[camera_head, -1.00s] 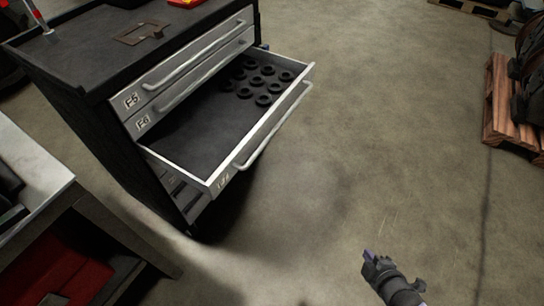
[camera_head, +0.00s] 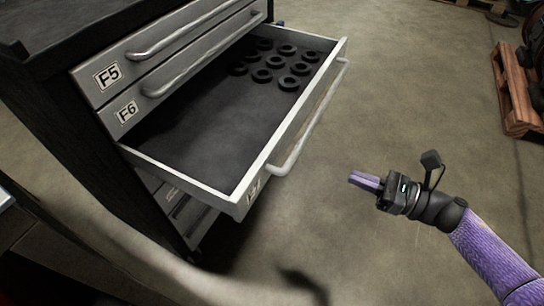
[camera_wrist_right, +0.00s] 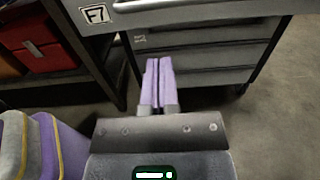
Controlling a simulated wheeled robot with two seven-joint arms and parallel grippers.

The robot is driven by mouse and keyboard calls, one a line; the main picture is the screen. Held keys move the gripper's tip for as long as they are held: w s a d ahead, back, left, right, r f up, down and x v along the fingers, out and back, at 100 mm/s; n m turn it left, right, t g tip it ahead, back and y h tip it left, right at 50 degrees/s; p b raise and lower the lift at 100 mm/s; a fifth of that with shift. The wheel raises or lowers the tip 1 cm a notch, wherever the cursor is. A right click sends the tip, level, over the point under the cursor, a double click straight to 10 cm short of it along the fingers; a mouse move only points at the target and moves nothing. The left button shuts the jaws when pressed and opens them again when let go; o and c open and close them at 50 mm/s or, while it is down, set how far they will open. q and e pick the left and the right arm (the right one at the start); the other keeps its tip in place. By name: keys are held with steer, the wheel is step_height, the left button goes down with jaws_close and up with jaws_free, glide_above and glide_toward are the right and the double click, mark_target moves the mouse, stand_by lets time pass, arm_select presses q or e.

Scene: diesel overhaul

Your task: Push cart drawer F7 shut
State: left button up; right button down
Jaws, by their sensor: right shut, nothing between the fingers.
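Cart drawer F7 (camera_head: 215,180) is pulled well out of the dark tool cart (camera_head: 60,130) in the head view. Several black rings (camera_head: 262,75) lie at its far end; the rest of its floor is bare. Its front with the long bar handle (camera_head: 310,120) faces right. The F7 label shows on the drawer front (camera_wrist_right: 112,22) in the right wrist view. My right gripper (camera_head: 352,180) is shut and empty, to the right of the drawer front and apart from it. Its purple fingers (camera_wrist_right: 157,82) point toward the cart below the handle. My left gripper is not in view.
Drawers F5 (camera_head: 150,60) and F6 (camera_head: 170,85) above are closed. A wooden pallet (camera_head: 515,95) stands at the far right. Red boxes (camera_wrist_right: 45,55) sit on a shelf left of the cart.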

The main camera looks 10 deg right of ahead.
mark_target(281, 150)
steer(key=x, duration=0.4)
steer(key=b+x, duration=0.1)
steer(key=x, duration=0.3)
steer(key=b+x, duration=0.1)
steer(key=x, duration=0.4)
steer(key=shift+f, duration=0.25)
steer(key=shift+w+a, duration=0.3)
steer(key=shift+a, duration=0.15)
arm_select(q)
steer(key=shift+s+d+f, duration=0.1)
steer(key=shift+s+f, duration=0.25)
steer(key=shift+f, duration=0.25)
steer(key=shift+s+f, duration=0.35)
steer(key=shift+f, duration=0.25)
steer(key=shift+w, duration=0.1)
